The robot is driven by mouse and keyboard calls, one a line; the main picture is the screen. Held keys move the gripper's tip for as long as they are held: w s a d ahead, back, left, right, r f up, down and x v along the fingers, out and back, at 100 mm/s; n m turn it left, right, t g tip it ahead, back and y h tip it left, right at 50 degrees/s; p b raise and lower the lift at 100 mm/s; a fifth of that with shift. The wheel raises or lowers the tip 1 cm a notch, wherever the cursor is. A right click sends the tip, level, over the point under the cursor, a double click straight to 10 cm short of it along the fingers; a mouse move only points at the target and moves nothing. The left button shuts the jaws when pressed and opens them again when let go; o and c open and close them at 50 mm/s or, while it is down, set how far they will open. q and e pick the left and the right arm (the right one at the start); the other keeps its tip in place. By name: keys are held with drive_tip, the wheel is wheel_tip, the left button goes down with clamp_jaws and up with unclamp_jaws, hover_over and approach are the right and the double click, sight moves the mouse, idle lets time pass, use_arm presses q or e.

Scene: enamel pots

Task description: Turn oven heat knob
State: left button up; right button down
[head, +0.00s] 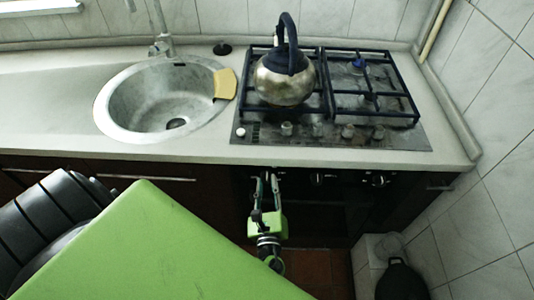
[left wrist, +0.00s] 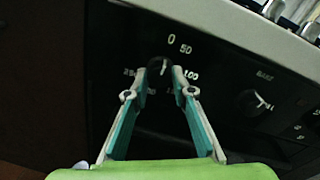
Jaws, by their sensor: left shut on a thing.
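The oven heat knob (left wrist: 158,66) is a small dark dial on the black oven panel (left wrist: 215,62), with white marks including 0, 50 and 100 around it. My left gripper (left wrist: 164,76) has its two fingers on either side of the knob and is shut on it. Part of the dial and some numbers are hidden behind the fingers. In the head view my left gripper (head: 265,181) reaches up to the oven front under the hob; the held knob is too small to make out there. My right gripper is not in view.
Another knob (left wrist: 253,103) sits to the right on the panel. The counter edge (left wrist: 268,35) overhangs above. A kettle (head: 284,79) stands on the gas hob (head: 400,132). A sink (head: 165,100) with a yellow sponge (head: 224,84) is left. A dark pan (head: 401,280) is lower right.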

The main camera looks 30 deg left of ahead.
use_arm(q)
drive_tip(key=shift+n, duration=0.5)
drive_tip(key=o, duration=1.1)
drive_tip(key=v, duration=1.2)
